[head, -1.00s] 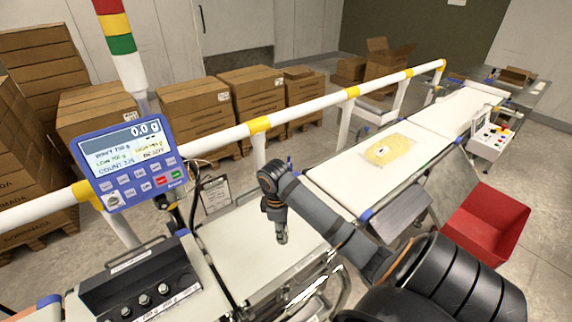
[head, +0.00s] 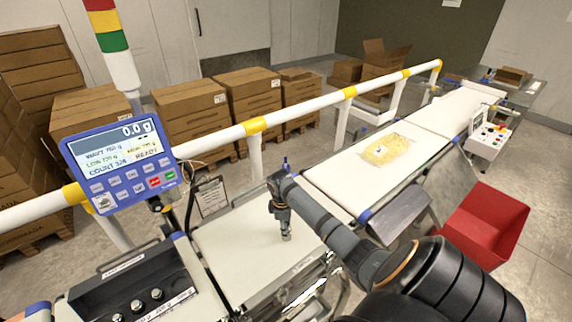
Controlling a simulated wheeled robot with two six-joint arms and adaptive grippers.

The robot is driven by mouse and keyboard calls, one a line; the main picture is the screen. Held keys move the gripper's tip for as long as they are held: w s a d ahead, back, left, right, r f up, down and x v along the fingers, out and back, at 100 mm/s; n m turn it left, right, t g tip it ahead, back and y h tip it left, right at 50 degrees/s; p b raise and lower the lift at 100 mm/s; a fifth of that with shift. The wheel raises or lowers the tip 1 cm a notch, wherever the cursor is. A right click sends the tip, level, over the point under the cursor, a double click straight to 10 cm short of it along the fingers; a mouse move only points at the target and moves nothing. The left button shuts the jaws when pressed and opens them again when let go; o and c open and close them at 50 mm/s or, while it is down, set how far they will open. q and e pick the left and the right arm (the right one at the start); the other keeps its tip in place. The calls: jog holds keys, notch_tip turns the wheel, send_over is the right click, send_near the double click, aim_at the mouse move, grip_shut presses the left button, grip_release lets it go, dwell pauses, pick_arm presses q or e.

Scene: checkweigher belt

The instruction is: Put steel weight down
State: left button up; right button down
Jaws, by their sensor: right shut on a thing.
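My right gripper (head: 285,228) points down over the white weighing belt (head: 230,247), its arm coming in from the lower right. It is shut on the steel weight (head: 286,237), a small grey piece that barely shows at the fingertips. I cannot tell from this view whether the weight touches the belt. The blue checkweigher display (head: 118,152) at the left reads 0.0 g. My left gripper is not in view.
A yellow pack (head: 386,149) lies on the outfeed belt (head: 335,185). A white guard rail (head: 215,139) runs behind the belts. A red bin (head: 482,228) is at the right. The weighing belt around the gripper is clear.

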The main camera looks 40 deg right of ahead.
jog(key=c, duration=0.9)
grip_release()
jog(key=shift+f, duration=0.1)
jog(key=r+b, duration=0.1)
jog(key=r, duration=0.5)
jog(key=r+b, duration=0.1)
jog(key=r, duration=0.3)
jog(key=shift+w+a+b, duration=0.25)
jog(key=shift+a+b, duration=0.05)
notch_tip(320, 180, up, 2)
jog(key=shift+a+r+p, duration=0.1)
jog(key=shift+r+p, duration=0.05)
jog(key=shift+p, duration=0.75)
